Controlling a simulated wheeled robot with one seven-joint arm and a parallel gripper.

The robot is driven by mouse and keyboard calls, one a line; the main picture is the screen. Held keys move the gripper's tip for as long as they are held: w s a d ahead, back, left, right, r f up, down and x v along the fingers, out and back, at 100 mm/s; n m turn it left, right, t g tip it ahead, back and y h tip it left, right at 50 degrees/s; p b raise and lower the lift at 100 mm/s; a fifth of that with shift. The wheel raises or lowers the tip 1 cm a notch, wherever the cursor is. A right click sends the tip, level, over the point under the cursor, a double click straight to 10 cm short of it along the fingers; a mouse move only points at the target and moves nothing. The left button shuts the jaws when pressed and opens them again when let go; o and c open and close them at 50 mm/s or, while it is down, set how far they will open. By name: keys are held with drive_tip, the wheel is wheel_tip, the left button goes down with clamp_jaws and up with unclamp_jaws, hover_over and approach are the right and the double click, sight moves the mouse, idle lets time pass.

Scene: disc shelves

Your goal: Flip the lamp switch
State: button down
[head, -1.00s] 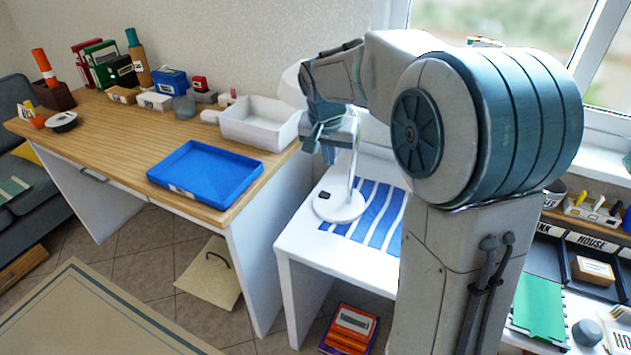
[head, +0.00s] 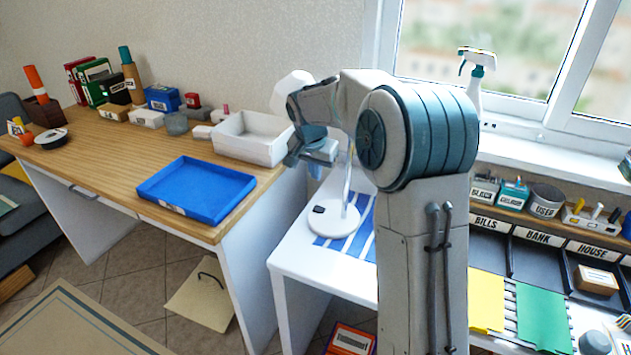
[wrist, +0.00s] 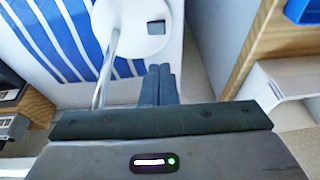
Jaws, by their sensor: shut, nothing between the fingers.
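The lamp's round white base (head: 334,223) stands on a white side table (head: 290,262), partly over a blue-and-white striped mat (head: 352,240). A small black switch (head: 318,210) sits on the base's left part. A thin pole (head: 347,185) rises from the base; its upper part is hidden behind my arm. My gripper (head: 314,168) is shut and empty, above and apart from the base. In the wrist view, my gripper (wrist: 160,68) has its fingers together beside the pole (wrist: 104,70), with the switch (wrist: 156,27) beyond the fingertips.
A wooden desk (head: 120,170) at the left bears a blue tray (head: 195,190) and a white bin (head: 250,137) close to my gripper. A spray bottle (head: 474,85) stands on the windowsill. Black compartments (head: 540,255) are at the right.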

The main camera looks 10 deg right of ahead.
sight(317, 208)
drive_tip(key=x, duration=1.1)
drive_tip(key=shift+s+a+f+b, duration=0.25)
drive_tip(key=shift+a+b, duration=0.1)
drive_tip(key=shift+f, duration=0.5)
drive_tip(key=shift+a, duration=0.1)
drive_tip(key=shift+w+a+f+g, duration=0.15)
drive_tip(key=shift+f+g, duration=0.15)
drive_tip(key=shift+f, duration=0.05)
drive_tip(key=shift+s+d+b, duration=0.35)
drive_tip(key=shift+s+d, duration=0.25)
drive_tip(key=shift+d, duration=0.2)
drive_tip(key=shift+h, duration=0.3)
